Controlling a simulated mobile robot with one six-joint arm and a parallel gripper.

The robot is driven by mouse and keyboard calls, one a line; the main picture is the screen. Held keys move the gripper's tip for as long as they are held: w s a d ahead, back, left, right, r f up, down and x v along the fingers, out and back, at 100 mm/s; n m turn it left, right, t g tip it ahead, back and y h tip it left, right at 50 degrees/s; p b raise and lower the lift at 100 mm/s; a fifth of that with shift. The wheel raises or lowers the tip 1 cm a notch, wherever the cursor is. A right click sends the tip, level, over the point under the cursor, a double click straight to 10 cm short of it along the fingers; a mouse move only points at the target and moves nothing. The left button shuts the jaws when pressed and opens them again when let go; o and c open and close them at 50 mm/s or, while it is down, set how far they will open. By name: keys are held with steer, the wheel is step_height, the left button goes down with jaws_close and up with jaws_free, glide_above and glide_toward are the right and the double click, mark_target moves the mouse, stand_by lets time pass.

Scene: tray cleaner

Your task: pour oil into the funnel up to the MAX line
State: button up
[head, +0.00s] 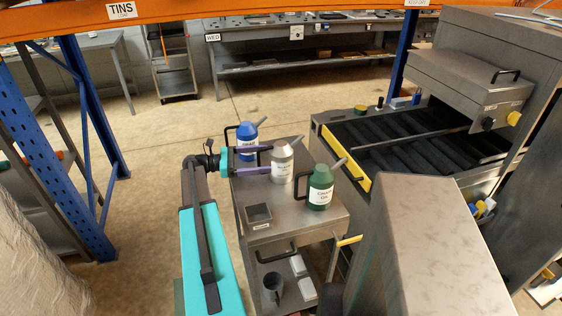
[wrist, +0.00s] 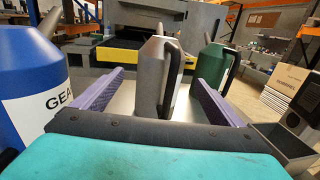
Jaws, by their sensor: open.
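Three spouted cans stand upright on a metal cart (head: 285,226): a blue one (head: 247,143) at the back left, a grey one (head: 281,166) in the middle and a green one (head: 320,190) at the front right. The blue can's label in the wrist view (wrist: 28,85) begins "GEA". My gripper (head: 270,159), teal with purple fingers, is open and level at the grey can. I cannot make out a funnel or MAX line.
A small open square bin (head: 258,215) sits at the cart's front left. A machine with a dark roller bed (head: 415,135) stands right of the cart. A blue rack post (head: 65,160) stands left; floor between is clear.

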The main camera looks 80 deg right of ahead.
mark_target(281, 143)
steer(key=shift+x, duration=1.3)
steer(key=shift+s, duration=0.1)
steer(key=shift+p+x, duration=1.15)
steer(key=shift+x, duration=1.35)
steer(key=shift+f, duration=0.1)
steer(key=c, duration=2)
steer(key=shift+o, duration=0.2)
steer(key=shift+r, duration=0.3)
steer(key=shift+r+b, duration=1)
steer(key=shift+r, duration=3.85)
